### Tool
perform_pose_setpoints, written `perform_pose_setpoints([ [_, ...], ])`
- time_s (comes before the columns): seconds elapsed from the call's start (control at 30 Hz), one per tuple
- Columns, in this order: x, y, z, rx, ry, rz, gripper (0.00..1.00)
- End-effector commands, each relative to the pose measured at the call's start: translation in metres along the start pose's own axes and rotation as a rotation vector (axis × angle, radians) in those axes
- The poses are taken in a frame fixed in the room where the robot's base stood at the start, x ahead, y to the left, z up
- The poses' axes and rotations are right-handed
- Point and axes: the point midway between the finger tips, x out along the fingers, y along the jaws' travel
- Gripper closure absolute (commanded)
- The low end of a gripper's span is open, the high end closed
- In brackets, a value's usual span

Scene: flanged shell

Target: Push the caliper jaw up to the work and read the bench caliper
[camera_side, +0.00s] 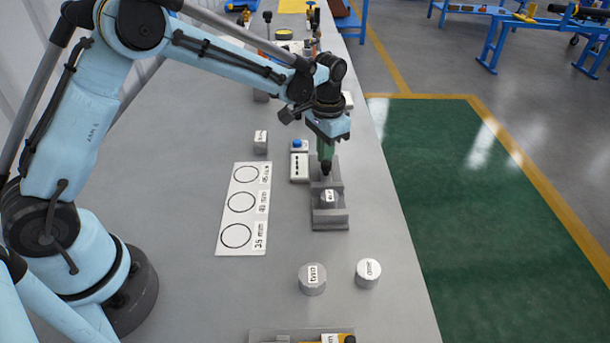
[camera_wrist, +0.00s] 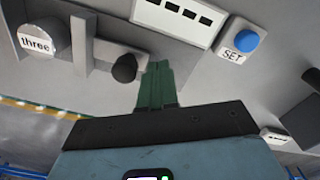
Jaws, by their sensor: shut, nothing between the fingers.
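The bench caliper (camera_side: 330,222) stands near the bench's right edge. A grey cylinder (camera_side: 329,196) sits in it, and its label reads "three" in the wrist view (camera_wrist: 37,40). The caliper jaw (camera_wrist: 83,40) is an upright plate beside the cylinder; I cannot tell whether they touch. A black knob (camera_wrist: 124,68) sticks out from the jaw's outer side. My gripper (camera_wrist: 157,70) is shut and empty, its green fingers close beside the knob, on the side away from the cylinder. In the side view, my gripper (camera_side: 325,156) points down at the caliper's far end.
A white display box (camera_side: 299,168) with dark digits and a blue SET button (camera_wrist: 248,42) stand beside the caliper. A white sheet (camera_side: 242,207) with three circles marked in mm lies left. Loose cylinders stand at front (camera_side: 313,281), (camera_side: 368,275) and behind (camera_side: 260,144).

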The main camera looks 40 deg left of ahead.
Motion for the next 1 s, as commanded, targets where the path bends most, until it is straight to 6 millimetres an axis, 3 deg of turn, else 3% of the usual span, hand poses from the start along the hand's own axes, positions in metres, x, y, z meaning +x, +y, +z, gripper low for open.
perform_pose_setpoints([
  [1.0,0.000,0.014,0.008,0.000,0.000,0.000,1.00],
])
